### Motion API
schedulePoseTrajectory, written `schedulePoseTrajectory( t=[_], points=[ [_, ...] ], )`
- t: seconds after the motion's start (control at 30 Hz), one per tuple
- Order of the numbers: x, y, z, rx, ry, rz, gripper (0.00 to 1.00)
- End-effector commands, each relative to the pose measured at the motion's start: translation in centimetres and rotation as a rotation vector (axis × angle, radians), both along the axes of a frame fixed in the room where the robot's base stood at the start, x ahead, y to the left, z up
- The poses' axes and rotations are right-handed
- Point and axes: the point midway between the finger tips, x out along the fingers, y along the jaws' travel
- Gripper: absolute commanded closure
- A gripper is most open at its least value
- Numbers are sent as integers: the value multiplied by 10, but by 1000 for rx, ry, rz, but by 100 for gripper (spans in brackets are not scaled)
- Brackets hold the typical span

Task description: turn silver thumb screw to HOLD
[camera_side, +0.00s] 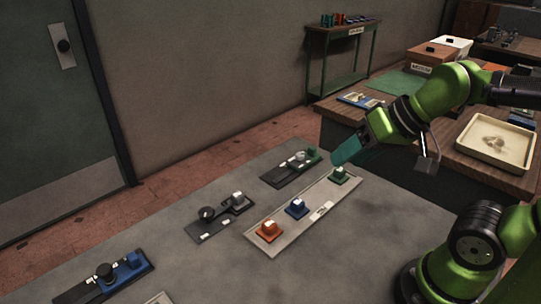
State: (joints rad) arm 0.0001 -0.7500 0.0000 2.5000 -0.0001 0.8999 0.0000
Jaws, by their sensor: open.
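Another dark plate (210,233) bears a dark round knob (206,213) and a silver-grey block (238,200). The HOLD marking is too small to read. My gripper (340,157), teal at its end, hangs above the table's far right part, to the right of the silver-white knob and apart from it. It is open and holds nothing that I can see. Its fingers are hard to make out.
A pale strip (287,228) bears orange (269,230), blue (296,208) and green (340,174) blocks, the green one below my gripper. A plate with a black knob (105,272) and blue block (133,260) lies front left. The grey table (360,250) is otherwise largely clear.

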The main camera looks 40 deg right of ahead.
Motion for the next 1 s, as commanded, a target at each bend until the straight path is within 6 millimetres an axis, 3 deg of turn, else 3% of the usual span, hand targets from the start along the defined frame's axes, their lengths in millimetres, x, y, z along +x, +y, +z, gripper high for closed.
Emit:
schedulePoseTrajectory(
  t=[0.17, 0.27, 0.63, 1.0],
  points=[
    [4, -4, -11, 2, 50, -16, 45],
    [21, -12, -15, 3, 102, -41, 45],
    [144, -81, -14, -109, 325, 23, 45],
    [252, -175, -60, -285, 534, 326, 45]
  ],
)
